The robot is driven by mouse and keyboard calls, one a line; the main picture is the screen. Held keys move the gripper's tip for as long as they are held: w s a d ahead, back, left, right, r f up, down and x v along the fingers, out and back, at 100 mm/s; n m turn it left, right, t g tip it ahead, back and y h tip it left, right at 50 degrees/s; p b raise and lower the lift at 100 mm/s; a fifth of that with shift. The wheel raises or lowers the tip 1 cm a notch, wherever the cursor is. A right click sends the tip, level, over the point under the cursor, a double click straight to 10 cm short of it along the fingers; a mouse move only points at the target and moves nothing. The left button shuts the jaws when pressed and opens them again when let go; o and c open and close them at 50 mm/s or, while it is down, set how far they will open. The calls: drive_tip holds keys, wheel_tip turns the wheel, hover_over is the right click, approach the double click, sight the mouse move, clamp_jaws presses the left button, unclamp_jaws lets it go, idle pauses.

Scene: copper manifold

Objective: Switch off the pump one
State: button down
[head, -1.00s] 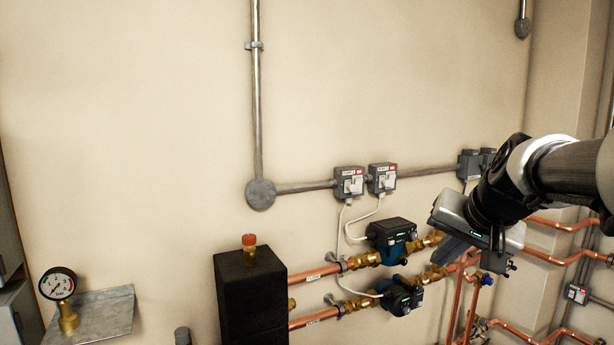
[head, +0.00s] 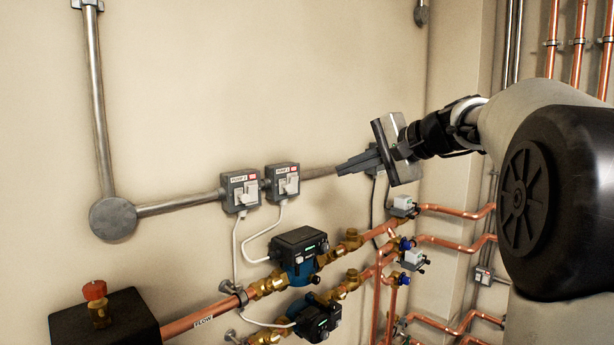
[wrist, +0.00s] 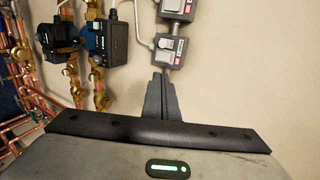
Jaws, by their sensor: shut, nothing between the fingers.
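Two grey switch boxes are on the wall conduit, each with a light switch piece and a red mark: a left box (head: 240,191) and a right box (head: 282,183). Their labels begin with PUMP; I cannot read the numbers surely. My gripper (head: 341,169) is shut and empty, to the right of the right box and apart from it in the head view. In the wrist view the shut fingers (wrist: 160,76) point toward the nearer box (wrist: 167,50), with the other box (wrist: 179,8) beyond, cut off at the top edge. I cannot tell the gap in depth.
Two dark pumps, upper (head: 298,252) and lower (head: 315,318), sit on copper pipes below the boxes, with white cables hanging between. A black block with a red cap (head: 95,290) is at lower left. The wall above the conduit is clear.

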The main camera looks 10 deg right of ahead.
drive_tip(key=shift+s+a, duration=0.1)
drive_tip(key=p, duration=0.1)
approach(296, 179)
wheel_tip(296, 179, down, 3)
drive_tip(key=w, duration=0.1)
drive_tip(key=w+a+p, duration=0.1)
drive_tip(key=w+a, duration=0.1)
drive_tip(key=shift+w+a+r+p, duration=0.2)
drive_tip(key=shift+w+a+p, duration=0.05)
drive_tip(key=shift+w+p, duration=0.05)
drive_tip(key=shift+w+a, duration=0.2)
drive_tip(key=shift+w, duration=0.2)
